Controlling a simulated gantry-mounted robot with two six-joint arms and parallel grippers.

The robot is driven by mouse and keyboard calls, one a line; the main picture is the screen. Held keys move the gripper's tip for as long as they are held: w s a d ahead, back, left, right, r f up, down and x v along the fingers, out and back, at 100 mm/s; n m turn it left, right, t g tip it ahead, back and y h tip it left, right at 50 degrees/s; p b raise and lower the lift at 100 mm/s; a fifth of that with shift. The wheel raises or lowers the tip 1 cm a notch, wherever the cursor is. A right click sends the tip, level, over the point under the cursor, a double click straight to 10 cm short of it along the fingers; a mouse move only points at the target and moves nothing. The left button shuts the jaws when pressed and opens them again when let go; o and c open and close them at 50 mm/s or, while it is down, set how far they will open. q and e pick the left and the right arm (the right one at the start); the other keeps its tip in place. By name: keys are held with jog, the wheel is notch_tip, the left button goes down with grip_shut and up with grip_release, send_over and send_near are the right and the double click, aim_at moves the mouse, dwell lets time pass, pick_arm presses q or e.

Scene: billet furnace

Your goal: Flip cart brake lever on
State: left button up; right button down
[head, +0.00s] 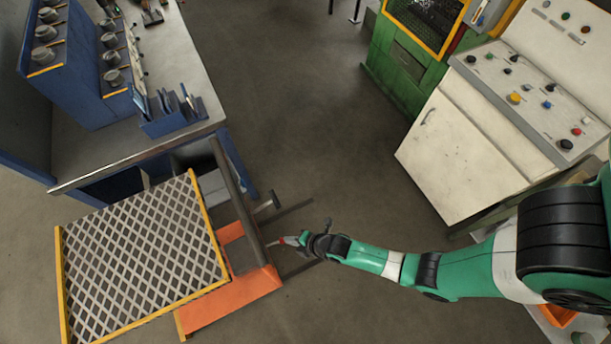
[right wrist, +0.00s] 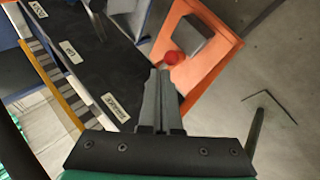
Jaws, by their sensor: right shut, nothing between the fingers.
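The orange cart (head: 237,296) stands at the lower left of the head view. A red knob (right wrist: 172,57), likely the end of the brake lever, shows over the cart's orange frame (right wrist: 215,62) in the right wrist view. The rest of the lever is hidden or too small to tell. My right gripper (head: 286,241) is shut and empty at the cart's right end. In the right wrist view its fingertips (right wrist: 158,74) are close to the knob, just below and left of it; I cannot tell whether they touch. My left gripper is not in view.
A yellow-edged mesh panel (head: 140,255) covers the cart's left side. A dark bar (head: 238,190) runs along its right end. A blue-grey workbench (head: 165,65) stands behind. A white control console (head: 460,150) is at the right. The floor between is clear.

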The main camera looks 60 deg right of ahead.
jog(key=s+d+r+p, duration=0.1)
jog(key=s+r, duration=0.1)
jog(key=s, duration=0.4)
jog(key=s+d+r+p, duration=0.1)
jog(key=s+r+p, duration=0.1)
jog(key=s, duration=0.3)
jog(key=shift+s+d+r, duration=0.35)
jog(key=shift+s+r, duration=0.05)
jog(key=shift+r, duration=0.2)
